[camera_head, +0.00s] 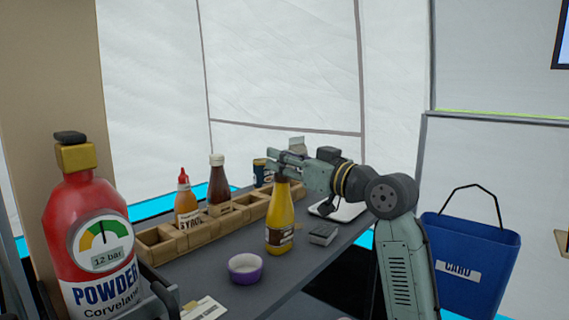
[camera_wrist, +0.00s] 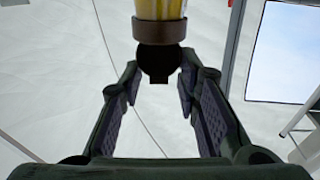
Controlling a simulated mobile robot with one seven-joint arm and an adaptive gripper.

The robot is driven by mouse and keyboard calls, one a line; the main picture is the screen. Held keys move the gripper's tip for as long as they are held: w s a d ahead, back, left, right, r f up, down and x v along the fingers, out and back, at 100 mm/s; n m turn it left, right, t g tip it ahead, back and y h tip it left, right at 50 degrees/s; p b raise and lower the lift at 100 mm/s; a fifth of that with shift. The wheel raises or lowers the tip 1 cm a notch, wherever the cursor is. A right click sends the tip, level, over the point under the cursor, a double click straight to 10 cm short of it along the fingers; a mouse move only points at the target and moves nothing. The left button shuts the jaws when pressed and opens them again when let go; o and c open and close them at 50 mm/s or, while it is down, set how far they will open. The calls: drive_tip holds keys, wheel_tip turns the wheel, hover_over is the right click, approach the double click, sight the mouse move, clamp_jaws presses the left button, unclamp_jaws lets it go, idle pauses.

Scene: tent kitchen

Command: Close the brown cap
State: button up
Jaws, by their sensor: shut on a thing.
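A yellow bottle (camera_head: 280,222) stands upright on the grey table, and its top is at my gripper (camera_head: 284,165). In the wrist view the yellow bottle (camera_wrist: 160,8) enters from the top edge, with its brown cap (camera_wrist: 160,29) towards me. A dark rounded piece (camera_wrist: 159,66) sticks out from the cap, between the fingertips of my gripper (camera_wrist: 159,78). My gripper is shut on the cap part, with its fingers some way apart. In the head view the fingers largely hide the cap.
A wooden divided rack (camera_head: 165,247) behind the bottle holds an orange bottle (camera_head: 186,205) and a dark sauce bottle (camera_head: 219,182). A purple bowl (camera_head: 245,268) and a small grey box (camera_head: 323,234) stand near the yellow bottle. A red extinguisher (camera_head: 90,240) is at left; a blue bin (camera_head: 480,235) is at right.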

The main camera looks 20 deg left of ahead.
drive_tip(key=f+y+b, duration=0.1)
drive_tip(key=b, duration=0.1)
drive_tip(key=shift+s+d+f+t+y+b, duration=0.15)
drive_tip(key=shift+f+t+y+b, duration=0.15)
drive_tip(key=shift+f+t+y, duration=0.1)
drive_tip(key=shift+d+r+t+y+b, duration=0.15)
drive_tip(key=shift+t+y+b, duration=0.15)
drive_tip(key=shift+y+b, duration=0.4)
drive_tip(key=shift+d, duration=0.1)
drive_tip(key=shift+r, duration=0.1)
drive_tip(key=o, duration=1.2)
